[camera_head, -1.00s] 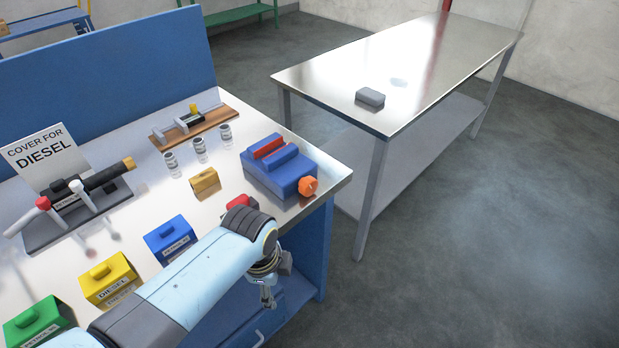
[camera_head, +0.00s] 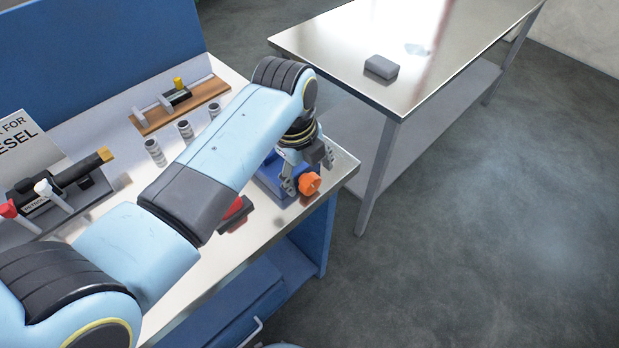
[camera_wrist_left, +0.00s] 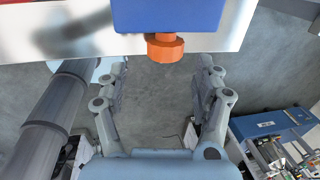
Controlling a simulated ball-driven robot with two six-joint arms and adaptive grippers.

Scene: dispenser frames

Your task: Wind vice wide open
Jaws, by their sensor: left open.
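The blue vice (camera_head: 272,176) sits at the bench's right corner, largely hidden behind my left arm and wrist; its jaws cannot be seen in the head view. Its orange knob (camera_head: 310,183) sticks out at the front, close to my left gripper (camera_head: 309,175). In the left wrist view the knob (camera_wrist_left: 165,48) hangs from the blue vice body (camera_wrist_left: 170,15), at the top of the picture. My left gripper (camera_wrist_left: 162,75) is open there, one finger on each side, with the knob roughly centred just beyond the fingertips. Nothing is between the fingers. My right gripper is not in view.
A red block (camera_head: 236,209) lies on the bench (camera_head: 262,232) by my left forearm. Several small grey cylinders (camera_head: 155,152) and a wooden board with a fitting (camera_head: 180,106) stand behind. A steel table (camera_head: 340,62) with a grey block (camera_head: 381,67) is across a floor gap.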

